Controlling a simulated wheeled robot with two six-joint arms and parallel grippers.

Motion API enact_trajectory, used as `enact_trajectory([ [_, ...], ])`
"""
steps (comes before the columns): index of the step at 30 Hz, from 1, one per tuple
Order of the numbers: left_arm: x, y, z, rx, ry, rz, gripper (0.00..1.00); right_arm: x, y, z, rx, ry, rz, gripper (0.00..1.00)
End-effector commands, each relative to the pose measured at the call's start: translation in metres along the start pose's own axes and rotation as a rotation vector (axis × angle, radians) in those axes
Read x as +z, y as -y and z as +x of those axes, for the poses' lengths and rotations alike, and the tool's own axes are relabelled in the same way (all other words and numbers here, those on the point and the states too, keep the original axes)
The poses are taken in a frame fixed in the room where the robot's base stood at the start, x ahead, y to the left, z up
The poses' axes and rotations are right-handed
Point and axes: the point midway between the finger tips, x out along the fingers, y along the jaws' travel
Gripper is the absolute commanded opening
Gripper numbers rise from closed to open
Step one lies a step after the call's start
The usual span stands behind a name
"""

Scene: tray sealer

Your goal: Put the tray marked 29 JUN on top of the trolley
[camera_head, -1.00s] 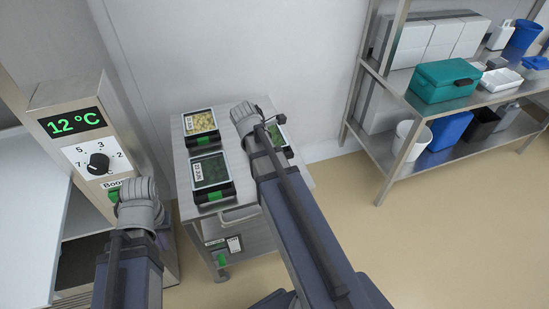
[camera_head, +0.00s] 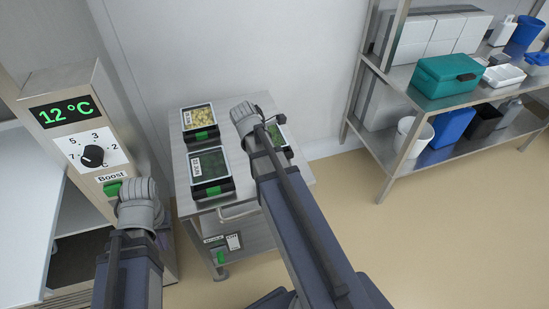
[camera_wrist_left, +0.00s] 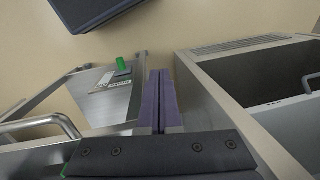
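The trolley (camera_head: 262,213) stands against the wall with three trays on top. A tray with yellowish contents (camera_head: 199,118) is at the back left, and one with dark green contents (camera_head: 208,168) is at the front left. A third tray (camera_head: 276,134) is mostly hidden behind my right arm. On the lower shelf, a label (camera_head: 234,241) and a green piece (camera_head: 221,257) show; they also appear in the left wrist view (camera_wrist_left: 122,66). I cannot read a date on any tray. My left gripper (camera_wrist_left: 160,78) is shut and empty, beside the trolley. My right gripper is out of view.
The machine (camera_head: 118,122) with a 12 °C display, dial and Boost label stands left of the trolley, close to my left arm. The trolley handle (camera_wrist_left: 42,125) shows in the left wrist view. A loaded shelf rack (camera_head: 405,150) is at the right. The floor between is clear.

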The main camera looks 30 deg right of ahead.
Motion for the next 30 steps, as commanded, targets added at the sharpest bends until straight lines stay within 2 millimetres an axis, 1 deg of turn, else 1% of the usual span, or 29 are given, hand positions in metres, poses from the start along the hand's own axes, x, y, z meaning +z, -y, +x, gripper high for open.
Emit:
enact_trajectory([
  [11, 0.0000, 0.0000, 0.0000, 0.000, 0.000, 0.000, 0.00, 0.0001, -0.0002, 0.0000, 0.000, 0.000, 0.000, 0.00],
  [12, 0.0000, 0.0000, 0.0000, 0.000, 0.000, 0.000, 0.00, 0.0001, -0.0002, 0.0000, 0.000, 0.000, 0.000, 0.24],
  [21, 0.0000, 0.0000, 0.0000, 0.000, 0.000, 0.000, 0.00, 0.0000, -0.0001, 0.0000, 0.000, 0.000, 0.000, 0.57],
  [26, 0.0000, 0.0000, 0.0001, 0.000, 0.000, 0.000, 0.00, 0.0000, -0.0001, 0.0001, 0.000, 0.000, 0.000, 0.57],
  [30, 0.0000, 0.0000, 0.0001, 0.000, 0.000, 0.000, 0.00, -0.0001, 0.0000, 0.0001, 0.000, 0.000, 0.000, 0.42],
])
